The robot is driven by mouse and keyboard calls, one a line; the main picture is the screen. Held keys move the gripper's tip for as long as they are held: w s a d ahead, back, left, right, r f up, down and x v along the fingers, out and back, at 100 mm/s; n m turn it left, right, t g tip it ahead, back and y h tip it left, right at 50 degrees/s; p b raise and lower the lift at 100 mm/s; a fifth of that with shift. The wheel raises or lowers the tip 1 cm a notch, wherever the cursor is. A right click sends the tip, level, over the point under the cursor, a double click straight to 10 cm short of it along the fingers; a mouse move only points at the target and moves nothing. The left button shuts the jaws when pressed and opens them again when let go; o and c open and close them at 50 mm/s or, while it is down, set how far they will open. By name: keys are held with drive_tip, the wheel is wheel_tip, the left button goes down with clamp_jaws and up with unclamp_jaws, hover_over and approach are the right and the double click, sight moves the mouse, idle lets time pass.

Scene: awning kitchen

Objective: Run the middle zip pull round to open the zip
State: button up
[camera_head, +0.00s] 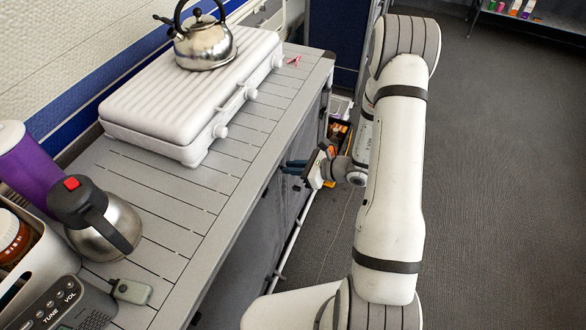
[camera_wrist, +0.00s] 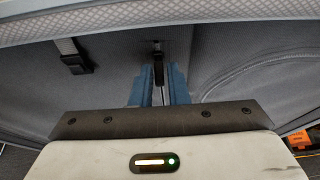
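The middle zip pull (camera_wrist: 158,68) is a small dark tab hanging on the grey fabric front under the counter, near the centre of the wrist view. My gripper (camera_wrist: 160,82) has two blue fingers pointing at the fabric. They stand a little apart, with the lower part of the pull between their tips. I cannot tell whether either finger touches it. In the head view my gripper (camera_head: 291,167) is beside the counter's front, below its top edge. The zip's line is hard to make out, and the pull is not distinguishable in the head view.
A dark buckled strap (camera_wrist: 72,58) hangs left of the pull. The counter (camera_head: 180,205) carries a white grill case (camera_head: 190,90), a steel kettle (camera_head: 204,42) and a thermal jug (camera_head: 100,220). An orange-and-black item (camera_head: 340,135) lies on the floor beyond my gripper. Open carpet (camera_head: 490,190) is at right.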

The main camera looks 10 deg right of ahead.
drive_tip(key=o, duration=0.3)
drive_tip(key=shift+o, duration=0.2)
drive_tip(key=v, duration=0.7)
drive_tip(key=shift+s+d, duration=0.3)
drive_tip(key=shift+r, duration=0.1)
